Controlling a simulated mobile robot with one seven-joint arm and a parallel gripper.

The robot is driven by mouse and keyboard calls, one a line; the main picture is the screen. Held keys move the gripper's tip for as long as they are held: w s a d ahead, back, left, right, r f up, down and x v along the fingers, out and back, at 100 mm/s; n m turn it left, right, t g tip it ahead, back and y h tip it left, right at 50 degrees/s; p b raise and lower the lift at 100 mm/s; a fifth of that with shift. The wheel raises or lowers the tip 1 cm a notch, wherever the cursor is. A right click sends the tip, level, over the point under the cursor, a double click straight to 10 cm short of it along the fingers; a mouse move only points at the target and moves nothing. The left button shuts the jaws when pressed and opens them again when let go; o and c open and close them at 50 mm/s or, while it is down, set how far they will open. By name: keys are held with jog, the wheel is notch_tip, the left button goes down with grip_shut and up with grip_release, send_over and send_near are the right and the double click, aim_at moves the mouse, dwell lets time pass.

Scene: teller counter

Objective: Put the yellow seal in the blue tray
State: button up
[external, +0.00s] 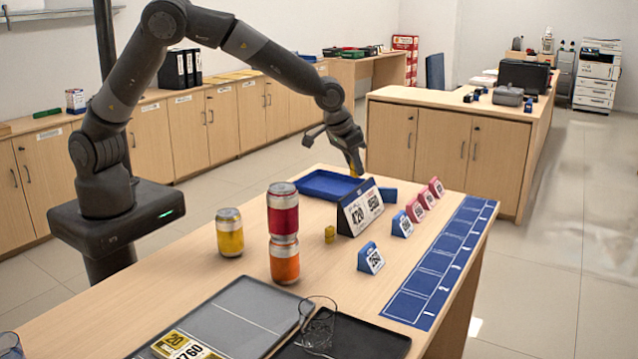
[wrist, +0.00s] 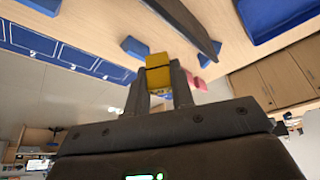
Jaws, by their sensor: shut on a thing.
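My gripper (external: 355,150) is shut on the yellow seal (wrist: 158,72), a small yellow block held between the fingertips in the wrist view. In the external view the seal shows as a yellow patch at the gripper's tip, above the counter at its far side. The blue tray (external: 310,190) lies on the counter just left of and below the gripper. In the wrist view the tray (wrist: 275,25) is at the top right, apart from the seal. The tray's visible inside looks empty.
Stacked cans (external: 284,235) and a yellow can (external: 229,232) stand nearer. Small blue and red number stands (external: 415,210) line the right, beside a blue strip (external: 440,265).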

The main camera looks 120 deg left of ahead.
jog(key=s+a+n+g, duration=0.1)
jog(key=s+a+n, duration=0.2)
jog(key=s+a, duration=0.3)
jog(key=s+a+n+g, duration=0.1)
jog(key=s+a+n, duration=0.25)
jog(key=s, duration=0.55)
send_over(332, 187)
jog(key=d, duration=0.2)
jog(key=f, duration=1.1)
jog(key=shift+s+a+f, duration=0.1)
jog(key=shift+a, duration=0.15)
jog(key=shift+f+y, duration=0.3)
jog(key=shift+f, duration=1.7)
jog(key=o, duration=0.9)
jog(key=shift+f, duration=0.1)
jog(key=v, duration=1.2)
jog(key=shift+w, duration=0.2)
